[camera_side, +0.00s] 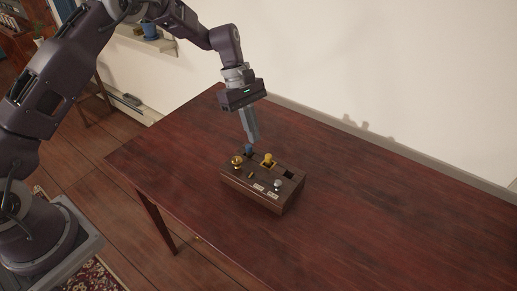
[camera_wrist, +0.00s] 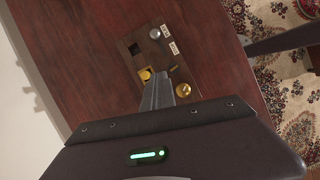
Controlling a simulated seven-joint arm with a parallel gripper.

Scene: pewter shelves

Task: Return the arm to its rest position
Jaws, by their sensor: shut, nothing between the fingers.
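My gripper (camera_side: 255,139) is shut and empty, pointing down just above the back left edge of a brown wooden box. In the wrist view its closed fingers (camera_wrist: 158,84) cover part of the box. The box (camera_side: 262,200) stands on the dark red table (camera_side: 370,220).
The table around the box is mostly clear. A pale wall (camera_side: 380,80) rises behind the table's back edge. A shelf with a blue pot (camera_side: 149,29) is at upper left. A patterned rug (camera_wrist: 290,105) lies on the floor beyond the table edge.

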